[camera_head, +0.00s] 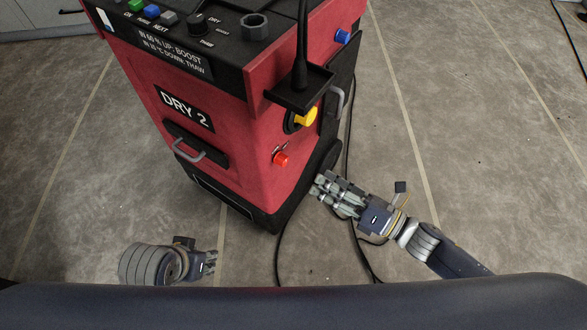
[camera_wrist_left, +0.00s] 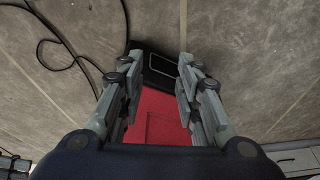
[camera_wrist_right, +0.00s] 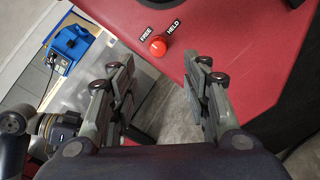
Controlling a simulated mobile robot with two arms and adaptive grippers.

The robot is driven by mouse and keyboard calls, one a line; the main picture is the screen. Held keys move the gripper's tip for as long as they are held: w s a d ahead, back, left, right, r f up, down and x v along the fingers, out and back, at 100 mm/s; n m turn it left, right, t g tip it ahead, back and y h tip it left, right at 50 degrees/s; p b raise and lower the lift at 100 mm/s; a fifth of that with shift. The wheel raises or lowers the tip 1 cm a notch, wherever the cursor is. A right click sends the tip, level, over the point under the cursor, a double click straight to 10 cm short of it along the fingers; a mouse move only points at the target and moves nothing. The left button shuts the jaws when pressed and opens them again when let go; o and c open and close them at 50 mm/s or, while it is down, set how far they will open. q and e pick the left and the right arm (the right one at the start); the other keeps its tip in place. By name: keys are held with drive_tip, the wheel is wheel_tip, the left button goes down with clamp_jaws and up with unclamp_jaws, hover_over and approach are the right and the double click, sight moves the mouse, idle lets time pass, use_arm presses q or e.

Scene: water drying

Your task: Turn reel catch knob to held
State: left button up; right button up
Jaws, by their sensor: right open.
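The reel catch knob is a small red knob (camera_head: 281,159) low on the side of the red dryer (camera_head: 225,165). In the right wrist view the knob (camera_wrist_right: 157,46) sits beyond and between the fingertips, with FREE and HELD labels above it. Which label it points to I cannot tell. My right gripper (camera_head: 320,188) is open and empty, right of and below the knob in the head view, apart from it. My left gripper (camera_head: 211,262) is low at the left. In the left wrist view its fingers (camera_wrist_left: 158,65) are spread with nothing between them.
A yellow knob (camera_head: 306,118) and a black tray (camera_head: 298,90) stick out above the red knob. A grey handle (camera_head: 188,152) is on the dryer's front. Black cables (camera_head: 352,235) lie on the floor by my right gripper. A blue machine (camera_wrist_right: 68,48) stands beyond.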

sight(286, 162)
drive_tip(key=x, duration=1)
drive_tip(key=shift+w+a, duration=0.25)
drive_tip(key=shift+a, duration=0.1)
clamp_jaws()
